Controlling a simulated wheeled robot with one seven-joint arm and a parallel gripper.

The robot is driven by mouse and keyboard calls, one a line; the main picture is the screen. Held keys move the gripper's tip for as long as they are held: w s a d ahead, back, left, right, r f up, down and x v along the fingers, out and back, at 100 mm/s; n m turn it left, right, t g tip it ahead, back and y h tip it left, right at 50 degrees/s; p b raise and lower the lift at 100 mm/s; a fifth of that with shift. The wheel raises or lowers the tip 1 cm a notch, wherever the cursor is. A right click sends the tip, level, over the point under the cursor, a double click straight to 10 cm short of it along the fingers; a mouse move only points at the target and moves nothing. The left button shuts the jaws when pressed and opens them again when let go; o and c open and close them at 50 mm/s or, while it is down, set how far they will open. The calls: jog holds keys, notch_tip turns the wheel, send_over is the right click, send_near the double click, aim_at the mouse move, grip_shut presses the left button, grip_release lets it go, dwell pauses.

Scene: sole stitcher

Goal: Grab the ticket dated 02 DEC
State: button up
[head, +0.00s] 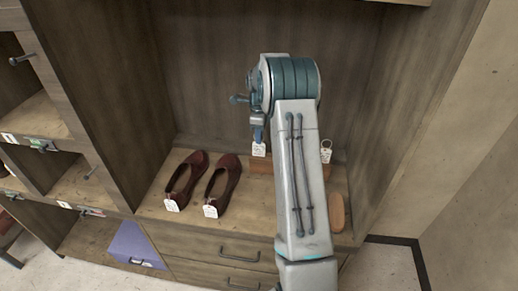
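Several small white tickets show in the head view, and their dates are too small to read. One ticket (172,205) hangs at the front of the left dark red shoe (188,176), and another ticket (210,211) at the front of the right shoe (223,184). A third ticket (259,149) is right below my gripper (258,136). A fourth ticket (326,156) with a looped string shows right of my arm. My gripper points down; I cannot tell whether its fingers are open or touch the ticket below.
The shoes stand on a wooden cabinet shelf (153,205) with side walls and a back panel. A brown block (262,166) lies behind my arm, and a tan rounded piece (337,212) lies at right. Drawers are below; a purple box (134,244) is at lower left.

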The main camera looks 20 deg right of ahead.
aim_at(259, 146)
notch_tip(259, 146, down, 5)
jog(key=shift+a+r+p, duration=0.1)
jog(key=shift+a+p, duration=0.05)
jog(key=shift+p, duration=0.55)
grip_shut()
